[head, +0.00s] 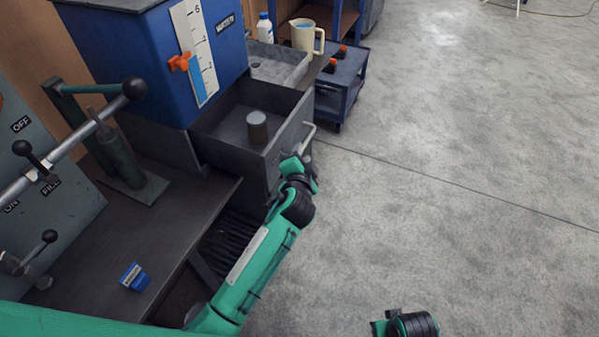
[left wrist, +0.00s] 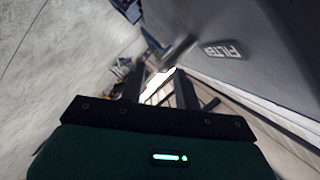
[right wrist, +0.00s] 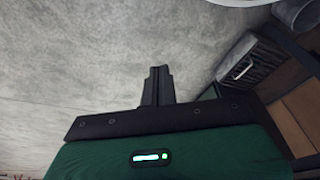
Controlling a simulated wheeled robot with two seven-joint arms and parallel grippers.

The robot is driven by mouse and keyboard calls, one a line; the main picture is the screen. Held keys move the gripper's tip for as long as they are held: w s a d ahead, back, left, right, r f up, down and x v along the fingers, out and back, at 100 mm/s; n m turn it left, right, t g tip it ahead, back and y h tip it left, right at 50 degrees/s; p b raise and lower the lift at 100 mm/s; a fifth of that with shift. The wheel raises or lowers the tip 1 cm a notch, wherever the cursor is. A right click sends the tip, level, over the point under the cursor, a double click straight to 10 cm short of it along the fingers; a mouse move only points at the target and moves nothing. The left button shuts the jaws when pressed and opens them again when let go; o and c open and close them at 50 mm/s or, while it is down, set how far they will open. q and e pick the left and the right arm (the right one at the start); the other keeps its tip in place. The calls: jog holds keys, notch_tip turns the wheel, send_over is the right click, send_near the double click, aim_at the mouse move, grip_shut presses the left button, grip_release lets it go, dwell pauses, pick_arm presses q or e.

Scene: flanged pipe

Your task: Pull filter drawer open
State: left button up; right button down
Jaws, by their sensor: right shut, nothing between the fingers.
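The filter drawer (head: 225,128) is a dark grey box under the blue water tank. It stands open, and its inside shows from above with a grey cylinder (head: 257,127) standing in it. Its pale bar handle (head: 309,137) is on the front face. In the left wrist view the drawer front carries a FILTER label (left wrist: 222,50), and the blurred handle (left wrist: 176,50) lies just beyond the fingertips. My left gripper (head: 303,165) is close to the handle; its fingers (left wrist: 160,72) are apart with nothing held. My right gripper (right wrist: 157,70) is shut and empty, over bare floor.
The blue tank (head: 170,60) has a level scale. A blue cart (head: 342,85) stands behind the drawer, with a cream jug (head: 307,37) nearby. A bench (head: 150,225) with a small blue box (head: 135,277) is at left. Open concrete floor (head: 450,170) lies to the right.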

pick_arm(q)
jog(key=v, duration=0.9)
pick_arm(e)
jog(key=shift+f, duration=0.45)
